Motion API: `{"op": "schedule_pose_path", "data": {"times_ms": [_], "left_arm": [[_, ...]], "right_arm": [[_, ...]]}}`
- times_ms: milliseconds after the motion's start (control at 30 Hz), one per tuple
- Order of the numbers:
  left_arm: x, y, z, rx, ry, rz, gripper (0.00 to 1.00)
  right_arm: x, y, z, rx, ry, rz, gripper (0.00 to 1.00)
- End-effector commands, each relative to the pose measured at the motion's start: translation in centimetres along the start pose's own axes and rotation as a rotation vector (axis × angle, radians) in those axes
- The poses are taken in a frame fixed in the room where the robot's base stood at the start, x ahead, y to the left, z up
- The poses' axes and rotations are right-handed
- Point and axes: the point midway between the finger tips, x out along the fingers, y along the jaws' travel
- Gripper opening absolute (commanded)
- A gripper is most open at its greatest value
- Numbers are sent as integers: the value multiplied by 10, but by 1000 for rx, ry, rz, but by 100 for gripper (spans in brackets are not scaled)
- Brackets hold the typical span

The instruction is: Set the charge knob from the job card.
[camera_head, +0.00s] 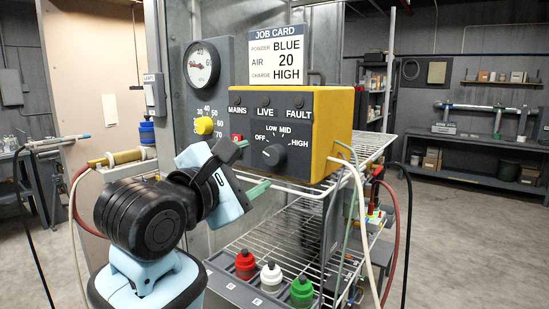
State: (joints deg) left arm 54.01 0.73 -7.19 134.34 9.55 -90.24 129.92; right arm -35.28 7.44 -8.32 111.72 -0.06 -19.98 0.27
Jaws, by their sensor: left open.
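The job card (275,55) stands on top of the yellow control box (335,130) and reads powder BLUE, air 20, charge HIGH. The charge knob (274,156) is a dark round knob on the box's front panel, with OFF, LOW, MID and HIGH around it. Its pointer seems turned to the upper left, toward OFF, but it is too small to be sure. My left gripper (250,167) is just left of the knob, its two green-tipped fingers apart, with nothing between them that I can make out. My right gripper is out of view.
Left of the box are a round gauge (201,66) and a yellow air knob (204,126). A red switch (236,138) sits under MAINS. Below, red (245,264), white (271,277) and green (301,291) bottles stand in a rack. Hoses hang right of the box.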

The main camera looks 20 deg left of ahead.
Motion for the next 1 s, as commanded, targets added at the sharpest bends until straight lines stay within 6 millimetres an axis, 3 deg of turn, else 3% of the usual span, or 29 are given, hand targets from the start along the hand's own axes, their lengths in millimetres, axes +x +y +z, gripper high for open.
{"op": "schedule_pose_path", "data": {"times_ms": [167, 700, 1000], "left_arm": [[6, -1, -1, 1, 1, -2, 59], [72, -1, -1, 4, 2, -1, 59], [79, -1, -1, 3, 0, 0, 59]], "right_arm": [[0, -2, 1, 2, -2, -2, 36], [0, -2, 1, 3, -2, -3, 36], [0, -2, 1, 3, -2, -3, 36]]}}
